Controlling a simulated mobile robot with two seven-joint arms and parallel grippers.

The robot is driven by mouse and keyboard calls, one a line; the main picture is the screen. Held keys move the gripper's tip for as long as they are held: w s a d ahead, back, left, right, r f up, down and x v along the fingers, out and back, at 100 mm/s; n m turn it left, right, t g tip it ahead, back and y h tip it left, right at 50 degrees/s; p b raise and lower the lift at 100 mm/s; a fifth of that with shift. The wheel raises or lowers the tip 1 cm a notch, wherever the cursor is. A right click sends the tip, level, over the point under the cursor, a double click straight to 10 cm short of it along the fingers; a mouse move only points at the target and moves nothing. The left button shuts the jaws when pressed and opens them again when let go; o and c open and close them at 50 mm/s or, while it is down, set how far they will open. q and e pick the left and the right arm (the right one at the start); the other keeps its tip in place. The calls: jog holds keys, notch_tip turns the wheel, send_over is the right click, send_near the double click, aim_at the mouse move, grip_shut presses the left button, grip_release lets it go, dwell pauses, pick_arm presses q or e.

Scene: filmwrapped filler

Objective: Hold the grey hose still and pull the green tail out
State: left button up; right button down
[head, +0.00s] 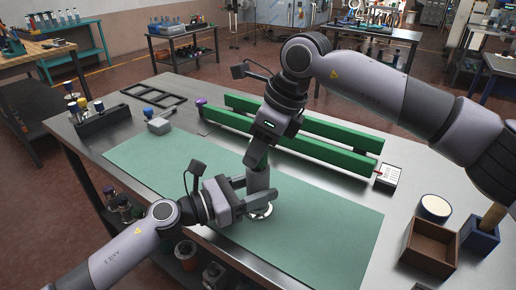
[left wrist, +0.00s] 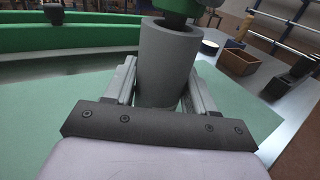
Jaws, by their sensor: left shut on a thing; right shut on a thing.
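The grey hose (left wrist: 168,65) is a short upright tube in the left wrist view, and it also shows in the head view (head: 258,180) above the green mat. My left gripper (head: 254,184) is shut on it, with one finger on each side of the tube. The green tail (left wrist: 178,7) shows at the hose's top rim. Whether it is still inside the hose cannot be told. My right gripper (head: 254,158) comes down from above, shut on the tail; its fingers hide most of the tail in the head view.
The green mat (head: 330,235) covers the front of the metal table. Two long green bars (head: 310,150) lie behind the arms. A brown open box (head: 430,248), a blue holder (head: 480,237) and a round cream-topped container (head: 434,208) stand at right. A white ring (head: 262,211) shows below the hose.

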pick_arm(q)
jog(key=shift+f, duration=0.2)
pick_arm(e)
jog(key=shift+r, duration=0.8)
pick_arm(q)
jog(key=shift+s, duration=0.1)
pick_arm(e)
jog(key=shift+r, duration=4.1)
pick_arm(q)
jog(key=o, duration=1.6)
jog(key=shift+r, duration=0.1)
